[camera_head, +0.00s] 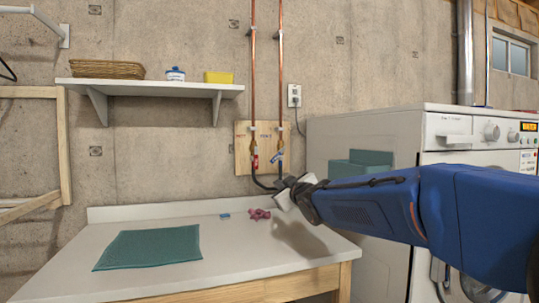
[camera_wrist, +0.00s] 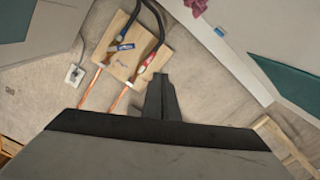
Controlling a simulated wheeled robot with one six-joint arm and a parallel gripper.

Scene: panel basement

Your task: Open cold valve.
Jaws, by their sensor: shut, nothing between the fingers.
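The cold valve's blue handle (camera_head: 278,157) is on the right copper pipe, in front of a wooden board (camera_head: 242,150). It sits at a slant across its pipe. In the wrist view the blue handle (camera_wrist: 124,46) also lies across its pipe. The red handle (camera_head: 254,161) on the left pipe runs along its pipe; it also shows in the wrist view (camera_wrist: 147,62). My gripper (camera_head: 284,184) is below the blue handle in the head view, apart from it. In the wrist view my gripper (camera_wrist: 161,80) is shut and empty, with its tip beside the board's edge nearest the red handle.
A white washing machine (camera_head: 360,125) stands close on the right. A countertop (camera_head: 225,262) below holds a teal mat (camera_head: 150,248), a crumpled pink cloth (camera_head: 259,214) and a small blue item (camera_head: 225,215). A shelf (camera_head: 150,85) hangs at left. An outlet (camera_head: 294,95) is beside the pipes.

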